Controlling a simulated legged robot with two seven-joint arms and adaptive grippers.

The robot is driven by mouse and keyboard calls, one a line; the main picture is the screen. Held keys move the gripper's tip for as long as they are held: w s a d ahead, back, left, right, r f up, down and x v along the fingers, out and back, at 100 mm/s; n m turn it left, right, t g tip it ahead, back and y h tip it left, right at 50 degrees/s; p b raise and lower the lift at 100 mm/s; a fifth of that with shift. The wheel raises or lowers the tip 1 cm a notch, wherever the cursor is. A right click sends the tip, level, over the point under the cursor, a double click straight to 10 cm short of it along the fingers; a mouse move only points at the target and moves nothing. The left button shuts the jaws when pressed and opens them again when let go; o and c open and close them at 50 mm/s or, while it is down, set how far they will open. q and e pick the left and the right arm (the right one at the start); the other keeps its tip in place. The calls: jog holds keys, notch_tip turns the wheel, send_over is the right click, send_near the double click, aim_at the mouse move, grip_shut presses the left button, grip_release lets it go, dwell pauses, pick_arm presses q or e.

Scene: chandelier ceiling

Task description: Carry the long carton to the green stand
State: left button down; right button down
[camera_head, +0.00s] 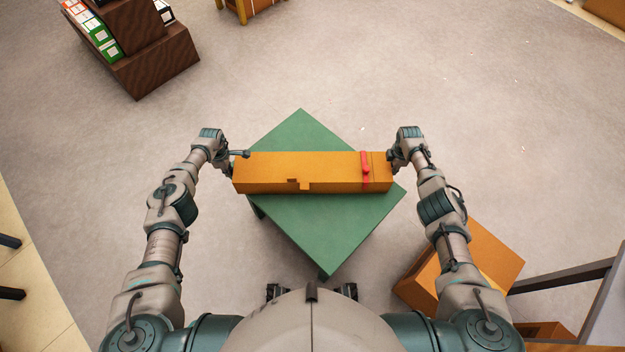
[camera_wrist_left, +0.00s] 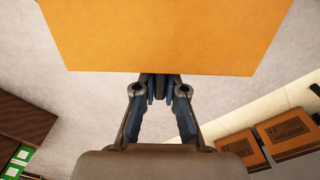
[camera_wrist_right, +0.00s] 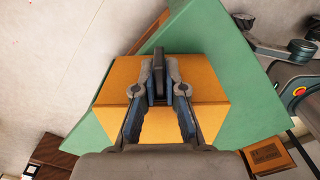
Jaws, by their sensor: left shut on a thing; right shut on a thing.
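The long carton (camera_head: 305,172) is orange-brown with a red band near its right end. It lies crosswise over the green stand (camera_head: 300,228), and its left end reaches past the stand's edge. I cannot tell whether it touches the top or is just above it. My left gripper (camera_head: 234,163) is shut at the carton's left end; the left wrist view shows the carton (camera_wrist_left: 165,35) at its fingertips (camera_wrist_left: 160,85). My right gripper (camera_head: 391,163) is shut at the right end, and the right wrist view shows its fingers (camera_wrist_right: 160,75) against the carton (camera_wrist_right: 208,85). Their exact contacts are partly hidden.
Another carton (camera_head: 498,258) stands on the right under my right arm, with a dark-legged frame (camera_head: 560,276) beside it. A brown shelf (camera_head: 155,62) with binders is at the far left. Grey floor beyond the stand is clear.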

pick_arm(q)
jog(key=shift+d, duration=0.15)
pick_arm(e)
jog(key=shift+d+f, duration=0.1)
pick_arm(q)
jog(key=c, duration=1.7)
grip_release()
jog(key=shift+f, duration=0.15)
pick_arm(e)
jog(key=c, duration=1.7)
grip_release()
jog(key=shift+d+f, duration=0.1)
jog(key=shift+f, duration=0.05)
pick_arm(q)
jog(key=o, duration=0.5)
jog(key=shift+d, duration=0.15)
jog(key=shift+c, duration=0.2)
pick_arm(e)
jog(key=o, duration=0.5)
jog(key=shift+d, duration=0.1)
jog(key=shift+c, duration=0.2)
pick_arm(q)
jog(key=shift+a, duration=0.25)
pick_arm(e)
jog(key=shift+a, duration=0.2)
